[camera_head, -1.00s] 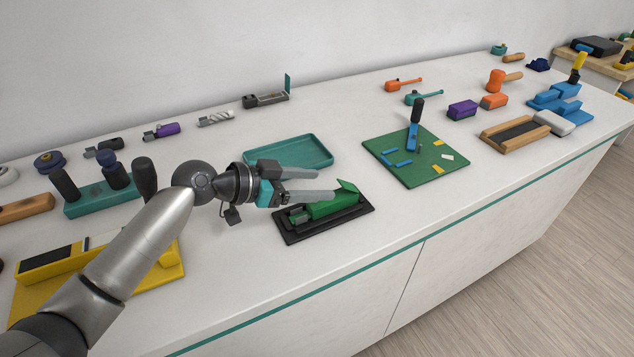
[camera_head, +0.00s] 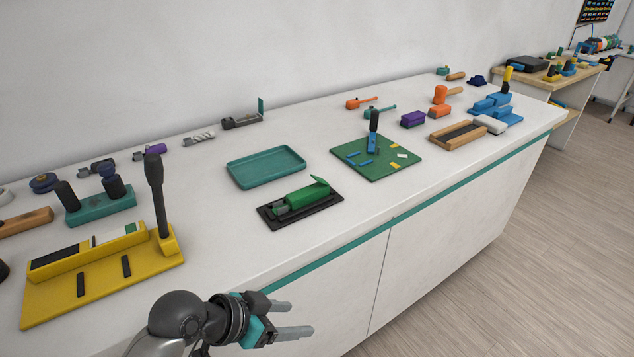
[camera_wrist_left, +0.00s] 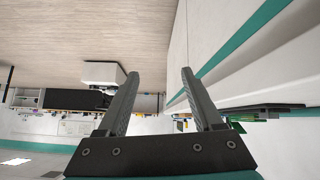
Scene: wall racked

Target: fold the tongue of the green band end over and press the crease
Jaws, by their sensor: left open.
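The green band end (camera_head: 300,197) lies on a black tray (camera_head: 272,222) near the front of the bench. Its tongue (camera_head: 321,184) sticks up at a slant at the right end. My left gripper (camera_head: 300,318) is open and empty, in front of the bench edge and well apart from the green piece. In the left wrist view my two fingers (camera_wrist_left: 160,95) are spread with nothing between them. The black tray shows there at the right (camera_wrist_left: 255,108), with a little green below it. My right gripper is not in view.
A teal tray (camera_head: 266,167) lies behind the black tray. A yellow fixture with a black lever (camera_head: 105,280) stands at left. A green cutting board (camera_head: 378,166) with a blue-and-black tool lies to the right. The bench's front edge (camera_head: 350,236) is clear.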

